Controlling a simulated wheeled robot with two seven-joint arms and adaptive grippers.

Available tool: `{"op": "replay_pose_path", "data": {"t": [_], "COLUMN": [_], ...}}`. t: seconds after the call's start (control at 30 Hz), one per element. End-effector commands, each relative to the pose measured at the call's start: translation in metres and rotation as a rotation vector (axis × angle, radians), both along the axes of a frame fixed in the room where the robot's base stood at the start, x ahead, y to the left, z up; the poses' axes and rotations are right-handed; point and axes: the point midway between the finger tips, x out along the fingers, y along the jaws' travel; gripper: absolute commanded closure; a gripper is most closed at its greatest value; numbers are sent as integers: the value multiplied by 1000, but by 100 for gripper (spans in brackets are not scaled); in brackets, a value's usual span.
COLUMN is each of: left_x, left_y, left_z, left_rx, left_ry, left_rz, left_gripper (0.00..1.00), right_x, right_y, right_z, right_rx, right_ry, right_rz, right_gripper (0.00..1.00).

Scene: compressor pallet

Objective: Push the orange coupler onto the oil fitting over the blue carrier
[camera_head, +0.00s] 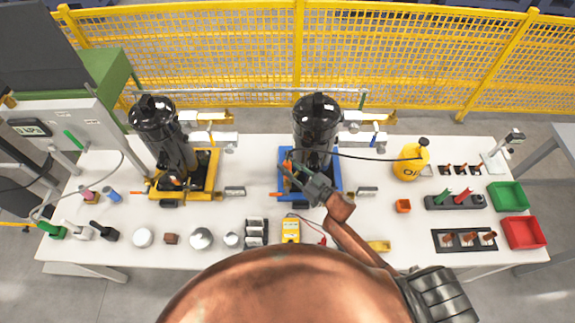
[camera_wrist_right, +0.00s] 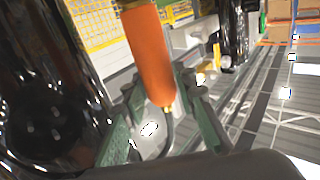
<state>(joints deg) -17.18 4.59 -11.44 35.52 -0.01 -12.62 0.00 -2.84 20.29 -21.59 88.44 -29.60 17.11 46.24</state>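The orange coupler (camera_head: 287,166) is at my right gripper (camera_head: 292,170), over the left part of the blue carrier (camera_head: 334,183). In the right wrist view the orange coupler (camera_wrist_right: 148,50) sits between the green fingertips of my right gripper (camera_wrist_right: 158,88), which look closed on its sides. A black hose (camera_wrist_right: 167,130) shows at its near end. A black compressor (camera_head: 316,120) stands on the blue carrier, and its dark shell (camera_wrist_right: 45,90) fills the left of the wrist view. The oil fitting cannot be made out. My left gripper is not in view.
The hose runs right to a yellow oil jug (camera_head: 411,160). A second black compressor (camera_head: 160,135) stands on a yellow carrier (camera_head: 205,175) at left. A yellow meter (camera_head: 290,230) lies in front. Green (camera_head: 507,196) and red (camera_head: 524,232) bins stand at right.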

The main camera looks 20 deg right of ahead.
Motion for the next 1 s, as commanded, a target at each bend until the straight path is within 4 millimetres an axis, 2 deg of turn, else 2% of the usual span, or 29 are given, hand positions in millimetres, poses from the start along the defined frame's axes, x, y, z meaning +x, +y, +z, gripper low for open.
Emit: {"op": "replay_pose_path", "data": {"t": [0.2, 0.57, 0.67, 1.0], "left_x": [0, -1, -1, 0], "left_y": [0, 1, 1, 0], "left_z": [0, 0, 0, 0], "left_rx": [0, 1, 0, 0], "left_ry": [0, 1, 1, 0], "left_rz": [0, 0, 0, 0], "left_gripper": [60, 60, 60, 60], "right_x": [0, -4, -15, -74], "right_y": [0, -3, -10, -46], "right_z": [0, -1, -2, -1], "right_rx": [0, -2, -2, -2], "right_ry": [0, 3, 3, 3], "right_rz": [0, -1, -2, -1], "right_gripper": [57, 57, 57, 57]}}
